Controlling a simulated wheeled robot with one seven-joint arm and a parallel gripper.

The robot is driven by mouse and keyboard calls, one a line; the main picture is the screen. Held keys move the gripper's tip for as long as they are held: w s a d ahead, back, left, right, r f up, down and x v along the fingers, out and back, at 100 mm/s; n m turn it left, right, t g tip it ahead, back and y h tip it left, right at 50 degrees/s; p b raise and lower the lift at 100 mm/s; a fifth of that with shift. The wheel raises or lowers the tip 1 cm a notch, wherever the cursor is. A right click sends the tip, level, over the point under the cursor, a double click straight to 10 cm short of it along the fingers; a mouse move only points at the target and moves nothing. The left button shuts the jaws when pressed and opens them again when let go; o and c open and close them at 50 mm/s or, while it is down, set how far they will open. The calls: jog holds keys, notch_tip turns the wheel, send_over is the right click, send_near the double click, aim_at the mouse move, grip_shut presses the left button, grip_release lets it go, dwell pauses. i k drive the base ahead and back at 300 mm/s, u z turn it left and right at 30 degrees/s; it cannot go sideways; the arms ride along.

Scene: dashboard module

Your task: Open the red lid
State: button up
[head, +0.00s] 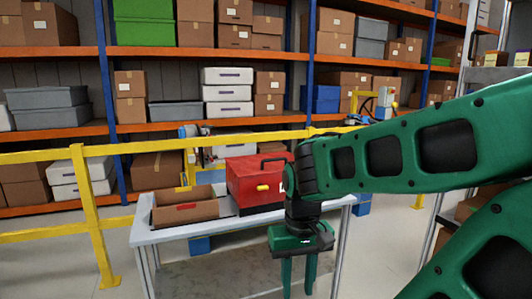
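A red box (250,192) with a red lid (250,166) stands on a white-topped table (164,235). My arm covers the box's right edge. My gripper (298,288) points down in front of the table, lower in the picture than the box and a little to its right. Its two green fingers are apart, with nothing visible between them. It does not appear to touch the box.
An open cardboard box (168,217) with a red label sits left of the red box on the table. A yellow railing (85,200) runs behind the table. Shelves with boxes and bins stand further back. My green arm fills the right side.

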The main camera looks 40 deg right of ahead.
aim_at(255, 165)
jog(key=z, duration=0.6)
jog(key=i, duration=1.3)
jog(key=z, duration=0.75)
